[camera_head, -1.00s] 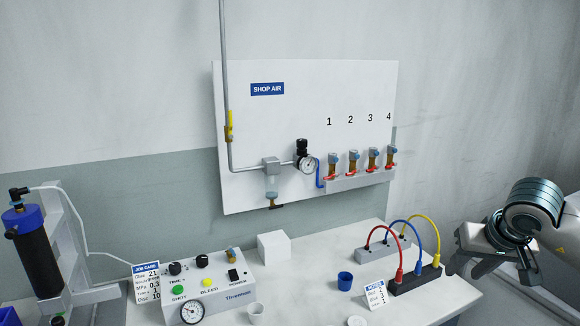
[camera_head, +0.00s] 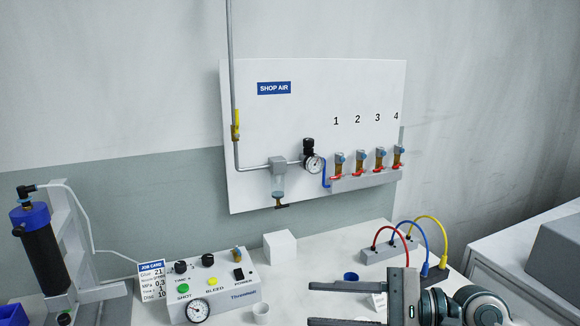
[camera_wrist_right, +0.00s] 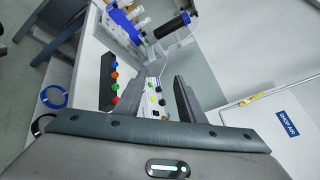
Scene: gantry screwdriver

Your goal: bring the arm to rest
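My right gripper (camera_head: 312,304) is at the lower right of the head view, in front of the bench, with its fingers pointing left. Its two fingers are apart with nothing between them. In the right wrist view the dark fingers (camera_wrist_right: 146,70) also stand apart, with the control box in the background between them. My left gripper is in neither view.
On the bench (camera_head: 330,245) are the control box (camera_head: 225,285), a white block (camera_head: 280,247), a blue cup (camera_head: 351,277) and cable strips (camera_head: 385,250). A black cylinder (camera_head: 42,255) stands at left. The shop air panel (camera_head: 300,120) is behind. A grey box (camera_head: 560,250) is at right.

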